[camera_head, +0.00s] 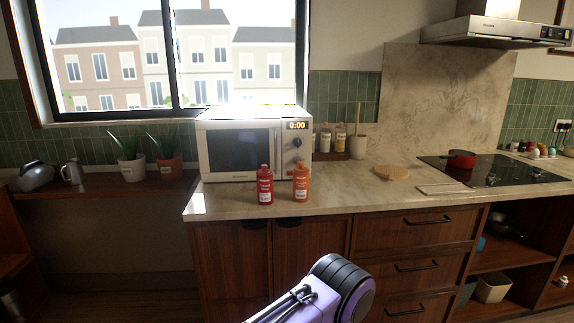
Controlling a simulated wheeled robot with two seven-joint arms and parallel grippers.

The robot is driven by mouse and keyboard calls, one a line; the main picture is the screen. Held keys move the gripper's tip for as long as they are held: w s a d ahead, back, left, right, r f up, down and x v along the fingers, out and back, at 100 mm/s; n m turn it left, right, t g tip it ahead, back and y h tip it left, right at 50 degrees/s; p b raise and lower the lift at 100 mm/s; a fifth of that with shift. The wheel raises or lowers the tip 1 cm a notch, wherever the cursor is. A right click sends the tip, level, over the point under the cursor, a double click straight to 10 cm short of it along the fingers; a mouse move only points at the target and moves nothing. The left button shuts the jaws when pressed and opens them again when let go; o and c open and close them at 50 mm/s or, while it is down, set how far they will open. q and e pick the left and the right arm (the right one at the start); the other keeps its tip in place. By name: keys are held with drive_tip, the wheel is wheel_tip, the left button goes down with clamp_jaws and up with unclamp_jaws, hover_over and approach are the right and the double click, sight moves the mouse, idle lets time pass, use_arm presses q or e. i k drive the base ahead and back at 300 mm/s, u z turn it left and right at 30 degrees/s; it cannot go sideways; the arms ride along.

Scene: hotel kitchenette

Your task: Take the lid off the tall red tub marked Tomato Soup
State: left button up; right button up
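A tall red tub (265,187) stands upright on the counter in front of the microwave. It has a narrow red top and a pale label that is too small to read. A similar orange tub (300,184) stands just to its right, apart from it. Part of my own purple and black arm shows at the bottom centre, below the counter edge and away from both tubs. Neither of my grippers is in view.
The microwave (237,152) stands close behind the tubs. Right of them the counter (340,190) is clear up to a round wooden board (391,172). A red pot (461,159) sits on the black hob (490,176). Two potted plants stand on the left shelf.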

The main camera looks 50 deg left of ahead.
sight(264, 183)
drive_tip(key=u, duration=0.25)
drive_tip(key=i, duration=0.9)
drive_tip(key=u, duration=1.35)
drive_tip(key=i, duration=0.7)
drive_tip(key=u, duration=0.8)
